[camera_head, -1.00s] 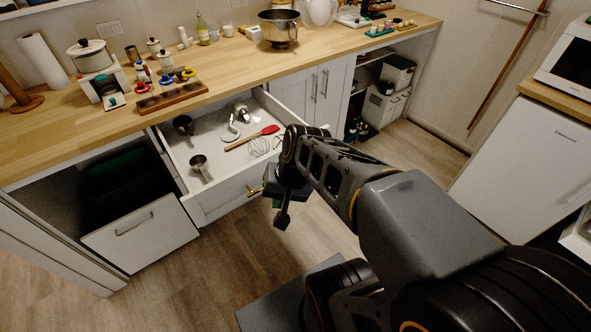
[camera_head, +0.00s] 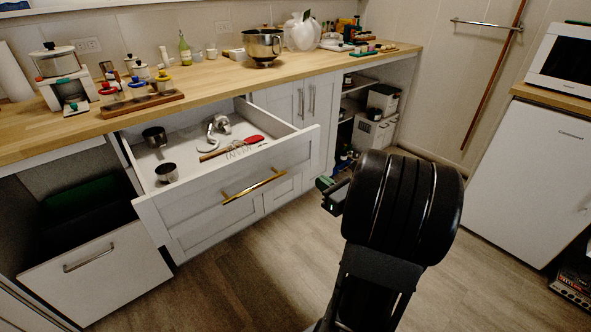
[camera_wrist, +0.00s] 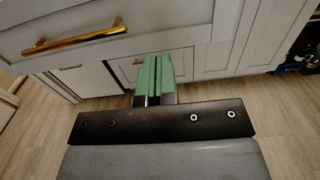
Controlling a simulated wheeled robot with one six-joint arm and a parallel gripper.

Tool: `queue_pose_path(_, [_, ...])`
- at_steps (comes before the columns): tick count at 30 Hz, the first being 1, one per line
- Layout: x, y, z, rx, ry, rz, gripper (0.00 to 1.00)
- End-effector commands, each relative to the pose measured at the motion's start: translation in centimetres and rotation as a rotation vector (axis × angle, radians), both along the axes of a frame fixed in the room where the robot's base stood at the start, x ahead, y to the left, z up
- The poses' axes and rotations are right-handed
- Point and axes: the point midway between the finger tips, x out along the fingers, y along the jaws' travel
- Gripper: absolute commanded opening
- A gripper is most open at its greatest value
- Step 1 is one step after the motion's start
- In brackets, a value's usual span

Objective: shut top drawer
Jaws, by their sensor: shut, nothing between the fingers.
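The top drawer (camera_head: 215,203) is pulled well out from under the wooden counter, with a gold bar handle (camera_head: 254,187) on its white front. In the wrist view the drawer front (camera_wrist: 160,30) and its gold handle (camera_wrist: 74,39) are at the upper left. Inside the drawer lie metal cups, a red spatula (camera_head: 234,147) and a whisk. My gripper (camera_head: 328,188) is to the right of the drawer front, apart from the handle. In the wrist view its green fingers (camera_wrist: 154,75) are together and empty, pointing toward the cabinet below and right of the handle.
An open lower bin drawer (camera_head: 100,275) juts out at the left. The counter (camera_head: 215,78) carries a steel pot (camera_head: 262,46), jars and a knobbed block. A white fridge (camera_head: 530,175) stands at the right. Wooden floor (camera_head: 240,290) is clear in front of the drawer.

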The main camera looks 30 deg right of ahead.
Motion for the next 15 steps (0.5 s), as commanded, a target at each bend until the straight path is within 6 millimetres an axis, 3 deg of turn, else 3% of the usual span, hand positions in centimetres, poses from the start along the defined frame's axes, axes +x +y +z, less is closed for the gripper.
queue_pose_path(6, [4.4,0.7,-0.2,-0.003,0.002,0.008,0.0])
queue_pose_path(15, [9.2,1.2,-0.1,-0.003,0.002,0.006,0.0])
